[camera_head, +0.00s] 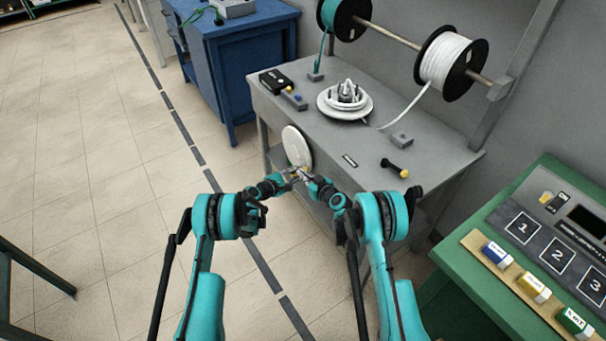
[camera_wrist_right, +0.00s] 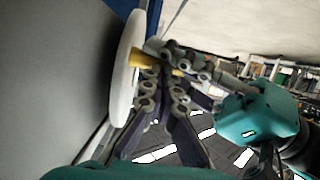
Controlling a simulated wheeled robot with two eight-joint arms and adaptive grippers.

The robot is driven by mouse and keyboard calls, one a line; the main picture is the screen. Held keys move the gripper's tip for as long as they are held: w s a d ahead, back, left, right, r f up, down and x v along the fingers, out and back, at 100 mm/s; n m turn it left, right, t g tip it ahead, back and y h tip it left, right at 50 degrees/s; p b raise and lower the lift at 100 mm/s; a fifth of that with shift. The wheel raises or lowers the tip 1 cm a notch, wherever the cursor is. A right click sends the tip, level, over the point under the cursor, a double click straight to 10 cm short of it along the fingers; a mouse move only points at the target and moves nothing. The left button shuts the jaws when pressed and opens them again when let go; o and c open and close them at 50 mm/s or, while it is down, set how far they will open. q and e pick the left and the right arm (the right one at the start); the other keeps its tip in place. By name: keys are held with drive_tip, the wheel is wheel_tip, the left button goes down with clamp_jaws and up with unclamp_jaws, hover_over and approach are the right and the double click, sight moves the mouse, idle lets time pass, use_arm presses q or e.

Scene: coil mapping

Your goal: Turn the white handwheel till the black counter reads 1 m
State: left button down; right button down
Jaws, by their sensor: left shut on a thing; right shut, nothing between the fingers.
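The white handwheel (camera_head: 296,147) is an upright disc at the front edge of the grey workbench. It also shows in the right wrist view (camera_wrist_right: 124,80), with a yellow handle (camera_wrist_right: 137,60) standing out from its face. My left gripper (camera_head: 289,177) is shut on this handle; its linkage covers part of it in the right wrist view (camera_wrist_right: 170,53). My right gripper (camera_head: 306,176) is shut and empty, close beside the left one and below the handle in its own wrist view (camera_wrist_right: 163,78).
On the workbench (camera_head: 370,145) are a white coil on a round former (camera_head: 345,99), grey blocks and a yellow-black tool (camera_head: 394,168). White band runs from a spool (camera_head: 448,64) above. A green table (camera_head: 545,200) with numbered pads stands at right.

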use_arm(q)
drive_tip(key=shift+d+r, duration=0.15)
drive_tip(key=shift+d, duration=0.05)
use_arm(e)
drive_tip(key=shift+w+f, duration=0.1)
drive_tip(key=shift+f, duration=0.2)
use_arm(q)
drive_tip(key=c, duration=1.3)
unclamp_jaws()
drive_tip(key=shift+c, duration=0.2)
drive_tip(key=shift+a, duration=0.1)
